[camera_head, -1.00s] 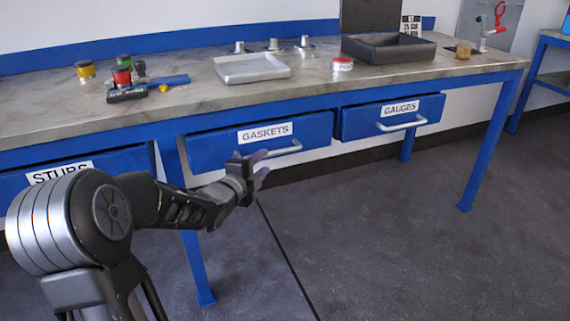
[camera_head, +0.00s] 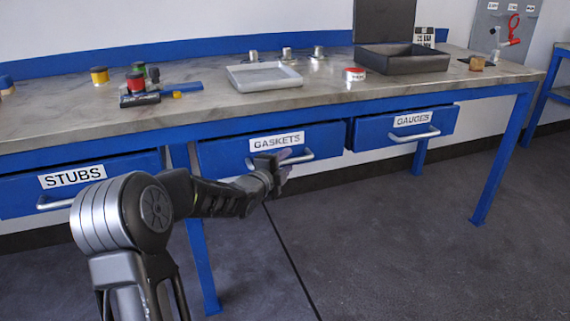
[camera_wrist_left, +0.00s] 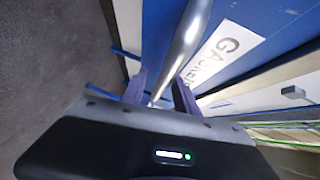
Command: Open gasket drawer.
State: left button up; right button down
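The gasket drawer (camera_head: 225,155) is a blue front under the bench with a white GASKETS label (camera_head: 277,141) and a pale bar handle (camera_head: 306,156). Its front sits close under the benchtop, level with its neighbours. My left gripper (camera_head: 275,168) is at the handle, covering its left part. In the left wrist view, the round metal handle (camera_wrist_left: 187,40) runs down between the two purple fingers of my left gripper (camera_wrist_left: 160,93). The fingers are open, one on each side of the bar, with gaps visible. My right gripper is not in view.
A STUBS drawer (camera_head: 25,201) is at the left and a GAUGES drawer (camera_head: 372,134) at the right. The benchtop holds a pale tray (camera_head: 264,78), a dark open box (camera_head: 402,62) and several small parts. The floor (camera_head: 370,240) before the drawers is clear.

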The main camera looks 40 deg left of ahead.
pick_arm(q)
grip_shut()
dwell(0.3)
dwell(1.1)
